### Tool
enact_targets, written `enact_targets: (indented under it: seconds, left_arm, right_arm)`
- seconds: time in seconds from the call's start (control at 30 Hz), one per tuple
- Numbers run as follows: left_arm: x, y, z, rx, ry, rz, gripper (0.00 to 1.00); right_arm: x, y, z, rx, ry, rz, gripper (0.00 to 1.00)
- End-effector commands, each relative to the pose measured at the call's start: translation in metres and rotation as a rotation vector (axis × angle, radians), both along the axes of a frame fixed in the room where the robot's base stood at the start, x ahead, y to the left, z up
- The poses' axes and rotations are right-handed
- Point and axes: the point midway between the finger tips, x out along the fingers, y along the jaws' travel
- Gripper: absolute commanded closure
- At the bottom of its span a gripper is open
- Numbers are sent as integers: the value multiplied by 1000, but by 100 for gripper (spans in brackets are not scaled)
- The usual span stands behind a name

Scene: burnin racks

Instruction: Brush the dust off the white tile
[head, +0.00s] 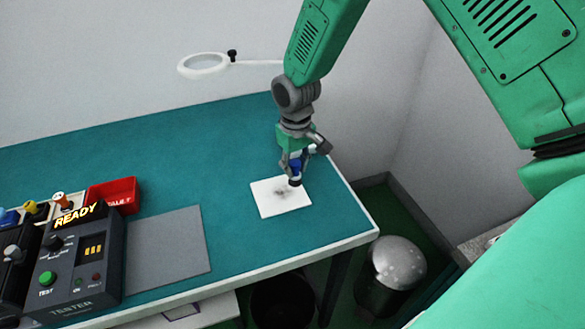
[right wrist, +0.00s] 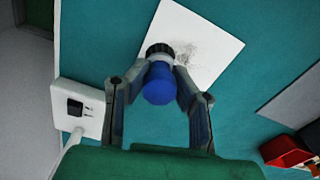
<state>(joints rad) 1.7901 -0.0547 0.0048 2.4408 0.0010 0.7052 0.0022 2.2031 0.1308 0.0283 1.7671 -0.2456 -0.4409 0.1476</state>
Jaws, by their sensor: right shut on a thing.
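The white tile (head: 268,203) lies flat on the green-blue table near its right end. A dark smudge of dust (head: 281,192) sits near the tile's middle. In the right wrist view the tile (right wrist: 215,37) shows with grey specks of dust (right wrist: 188,60). My right gripper (head: 294,170) is shut on a blue-handled brush (right wrist: 160,84), with its dark bristle end over the tile's edge, beside the dust. I cannot tell whether the bristles touch the tile. My left gripper is in neither view.
A tester box (head: 75,262) marked READY and a red bin (head: 113,196) stand at the left. A grey mat (head: 168,250) lies between them and the tile. A ring magnifier (head: 203,65) hangs behind. A white device (right wrist: 80,107) stands near my right gripper. A metal waste bin (head: 395,265) is below the table's right edge.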

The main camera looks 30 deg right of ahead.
Motion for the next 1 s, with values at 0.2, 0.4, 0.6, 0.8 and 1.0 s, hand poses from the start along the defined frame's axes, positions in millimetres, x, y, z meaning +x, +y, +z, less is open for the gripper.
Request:
enact_targets:
  seconds: [0.2,0.4,0.6,0.8,1.0]
  left_arm:
    - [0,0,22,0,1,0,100]
    - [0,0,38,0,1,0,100]
    - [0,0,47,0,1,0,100]
    - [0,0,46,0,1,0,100]
    - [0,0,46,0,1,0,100]
  right_arm:
    - [0,1,24,-1,0,0,100]
    - [-1,2,42,-3,0,0,100]
    - [-1,0,52,0,1,-1,100]
    - [-1,0,51,0,1,-1,100]
    - [-1,0,51,0,0,-1,100]
